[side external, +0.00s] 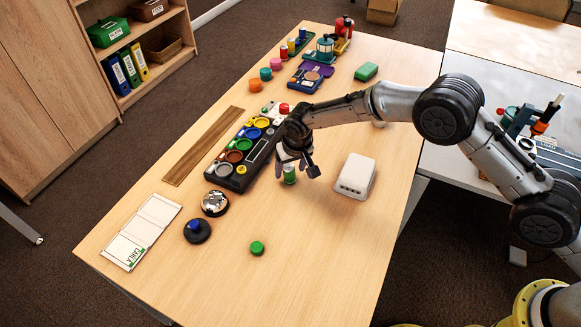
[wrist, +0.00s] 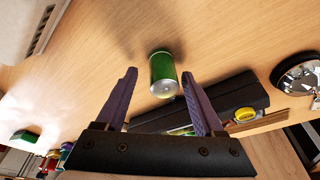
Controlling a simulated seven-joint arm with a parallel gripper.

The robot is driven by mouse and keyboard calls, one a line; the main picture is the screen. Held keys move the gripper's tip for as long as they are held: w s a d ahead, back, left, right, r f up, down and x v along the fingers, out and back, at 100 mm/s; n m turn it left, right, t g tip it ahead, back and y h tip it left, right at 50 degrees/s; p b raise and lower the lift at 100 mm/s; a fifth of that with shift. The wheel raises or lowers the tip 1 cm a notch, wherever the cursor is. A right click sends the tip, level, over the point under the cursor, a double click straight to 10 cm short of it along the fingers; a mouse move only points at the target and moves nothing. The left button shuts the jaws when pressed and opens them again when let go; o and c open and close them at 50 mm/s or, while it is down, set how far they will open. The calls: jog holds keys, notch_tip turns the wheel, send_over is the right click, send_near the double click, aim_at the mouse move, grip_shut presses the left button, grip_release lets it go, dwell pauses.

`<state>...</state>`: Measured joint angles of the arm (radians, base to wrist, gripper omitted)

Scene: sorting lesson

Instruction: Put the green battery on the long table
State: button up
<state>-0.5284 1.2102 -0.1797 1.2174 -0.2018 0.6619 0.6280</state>
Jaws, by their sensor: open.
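The green battery (side external: 289,175) is a small green cylinder with a pale metal end. It stands on the long table (side external: 325,235), between the sorting board and the white box. My gripper (side external: 297,169) is low over the table, right at the battery. In the wrist view, the battery (wrist: 163,72) shows between and slightly beyond the tips of my open gripper (wrist: 159,76), with a gap on both sides. Its lower part is partly hidden by a finger in the side view.
A white box (side external: 355,176) stands just right of the battery. The black sorting board (side external: 240,150) with coloured round wells lies to the left. A green cap (side external: 257,248), a dark blue-topped disc (side external: 197,230) and a metal dish (side external: 215,203) lie nearer the front. The front right table is clear.

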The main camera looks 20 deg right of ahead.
jog(key=v, duration=1.2)
jog(key=shift+r, duration=0.2)
jog(key=s+d+r+t, duration=0.1)
jog(key=s+d+r, duration=0.5)
jog(key=d+r, duration=0.35)
jog(key=s+d+r, duration=0.6)
jog(key=d+r, duration=0.3)
jog(key=r, duration=0.1)
jog(key=s+d, duration=0.5)
jog(key=s, duration=0.7)
jog(key=s+d+t, duration=0.1)
jog(key=s+d, duration=0.5)
jog(key=s, duration=0.7)
jog(key=shift+d+f+m, duration=0.2)
jog(key=shift+f+m, duration=0.1)
